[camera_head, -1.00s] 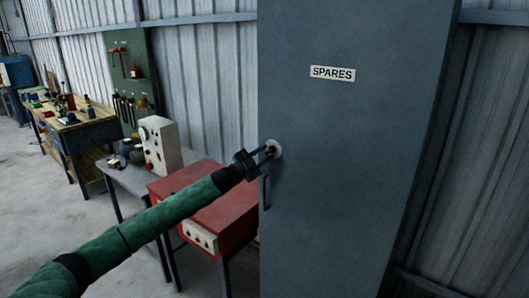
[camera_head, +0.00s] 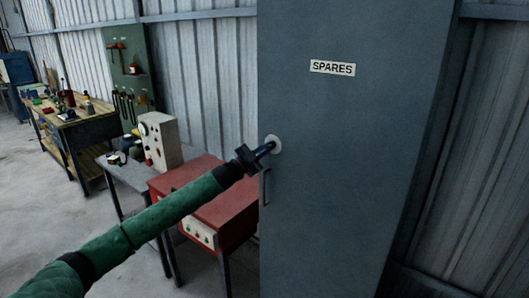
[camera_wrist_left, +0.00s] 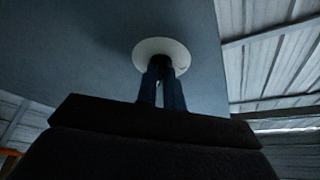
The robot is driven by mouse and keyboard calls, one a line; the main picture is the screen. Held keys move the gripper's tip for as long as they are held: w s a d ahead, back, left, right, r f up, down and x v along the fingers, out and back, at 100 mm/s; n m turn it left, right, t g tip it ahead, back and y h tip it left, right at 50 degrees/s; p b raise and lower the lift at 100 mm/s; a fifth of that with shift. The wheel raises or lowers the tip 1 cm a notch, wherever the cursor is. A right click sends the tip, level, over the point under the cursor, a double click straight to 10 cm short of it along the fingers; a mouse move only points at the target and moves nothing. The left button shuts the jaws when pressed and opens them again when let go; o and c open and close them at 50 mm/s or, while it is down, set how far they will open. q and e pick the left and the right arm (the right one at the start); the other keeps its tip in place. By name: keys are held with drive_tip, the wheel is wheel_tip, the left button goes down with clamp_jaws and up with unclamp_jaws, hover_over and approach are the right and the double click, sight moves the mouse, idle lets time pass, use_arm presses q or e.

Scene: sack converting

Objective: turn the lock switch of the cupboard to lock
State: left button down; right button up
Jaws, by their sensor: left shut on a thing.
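The tall grey-blue cupboard (camera_head: 345,170) fills the middle of the head view, with a "SPARES" label (camera_head: 332,68) on its door. Near the door's left edge is the lock switch, with a round pale plate (camera_head: 275,143); the plate also shows in the left wrist view (camera_wrist_left: 178,50). My left gripper (camera_head: 268,148) is at this plate, its two blue fingers (camera_wrist_left: 163,88) shut on the dark knob (camera_wrist_left: 160,62) at the plate's middle. The fingers hide most of the knob, so its exact angle cannot be told. My right gripper is not in view.
A vertical door handle (camera_head: 265,187) sits just below the lock. A workbench (camera_head: 75,130) is farther back.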

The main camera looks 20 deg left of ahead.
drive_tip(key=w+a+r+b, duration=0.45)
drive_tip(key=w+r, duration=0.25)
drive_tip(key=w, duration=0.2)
use_arm(q)
drive_tip(key=shift+s+d+r+n+t+y+p, duration=0.15)
drive_tip(key=shift+n+t+y+p, duration=0.45)
drive_tip(key=shift+n+y, duration=2.4)
drive_tip(key=shift+s+d+n+t+y+p, duration=0.1)
drive_tip(key=shift+d+n+t+y+p, duration=0.4)
drive_tip(key=shift+n, duration=4.75)
drive_tip(key=shift+s+r+n+t+y+p, duration=0.1)
drive_tip(key=shift+n+t+y+p, duration=0.65)
drive_tip(key=shift+n+y, duration=2.35)
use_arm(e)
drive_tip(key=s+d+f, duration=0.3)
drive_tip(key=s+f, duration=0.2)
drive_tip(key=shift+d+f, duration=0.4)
use_arm(q)
drive_tip(key=shift+n+h, duration=1.05)
drive_tip(key=shift+h, duration=0.05)
drive_tip(key=c, duration=1.5)
unclamp_jaws()
drive_tip(key=shift+w+f, duration=0.1)
drive_tip(key=shift+f, duration=0.1)
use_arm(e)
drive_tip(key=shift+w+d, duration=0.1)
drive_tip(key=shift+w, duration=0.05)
